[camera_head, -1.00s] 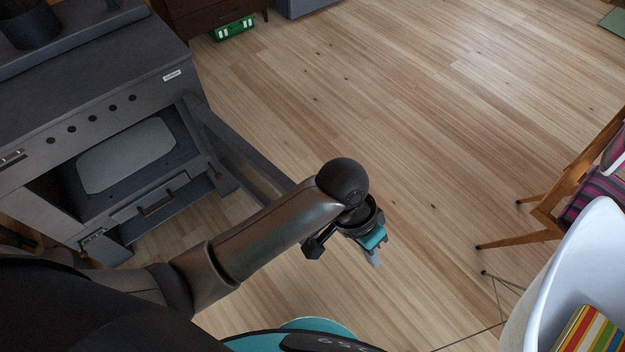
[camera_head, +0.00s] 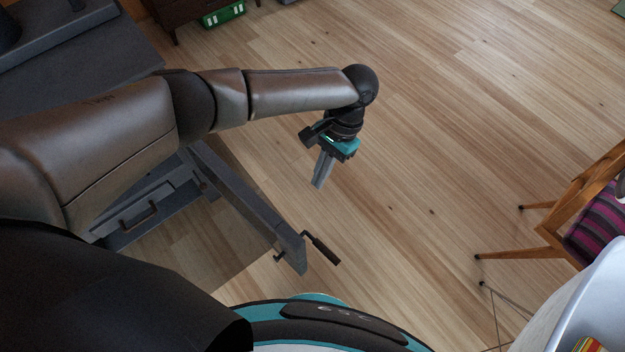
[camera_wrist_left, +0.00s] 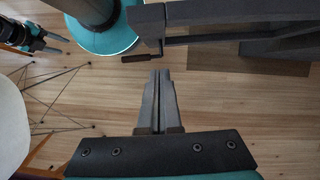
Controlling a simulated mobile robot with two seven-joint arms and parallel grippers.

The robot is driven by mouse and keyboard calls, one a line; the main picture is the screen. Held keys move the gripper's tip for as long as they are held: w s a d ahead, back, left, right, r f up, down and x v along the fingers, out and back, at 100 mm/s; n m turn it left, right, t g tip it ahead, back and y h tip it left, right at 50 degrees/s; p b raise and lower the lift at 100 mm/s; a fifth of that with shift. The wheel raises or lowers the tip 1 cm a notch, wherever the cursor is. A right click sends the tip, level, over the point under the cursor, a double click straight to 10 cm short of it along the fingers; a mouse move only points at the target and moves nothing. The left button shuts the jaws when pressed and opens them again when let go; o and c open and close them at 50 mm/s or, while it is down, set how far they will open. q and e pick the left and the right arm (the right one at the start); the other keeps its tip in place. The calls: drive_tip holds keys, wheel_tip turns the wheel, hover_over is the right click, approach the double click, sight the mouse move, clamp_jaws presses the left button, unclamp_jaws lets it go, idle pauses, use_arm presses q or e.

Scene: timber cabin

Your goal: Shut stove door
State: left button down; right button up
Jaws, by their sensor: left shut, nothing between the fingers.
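The stove door (camera_head: 245,205) stands wide open, reaching out from the dark grey stove (camera_head: 110,65) toward the lower right in the head view. Its handle (camera_head: 322,248), with a dark grip, sticks out at the free end. The door (camera_wrist_left: 230,18) and handle (camera_wrist_left: 140,57) also show in the left wrist view. My left gripper (camera_head: 319,185) is shut and empty, pointing down beyond the door's outer end, apart from the handle. My left arm hides much of the stove front. My right gripper (camera_wrist_left: 55,43) shows small at the left wrist view's upper left; its jaws are unclear.
A wooden chair (camera_head: 560,225) with a striped cushion and a white chair (camera_head: 585,300) stand at the right. A green crate (camera_head: 224,14) lies by a dark wooden cabinet at the back. The floor beyond my left gripper is clear.

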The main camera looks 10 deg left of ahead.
use_arm(q)
drive_tip(key=s+a+f+b, duration=0.1)
drive_tip(key=s+a+f, duration=0.2)
drive_tip(key=s+f, duration=0.3)
drive_tip(key=shift+x, duration=1.1)
use_arm(e)
drive_tip(key=shift+s+d+f, duration=0.35)
drive_tip(key=shift+s+f, duration=0.4)
drive_tip(key=shift+f, duration=0.05)
use_arm(q)
drive_tip(key=shift+a, duration=0.15)
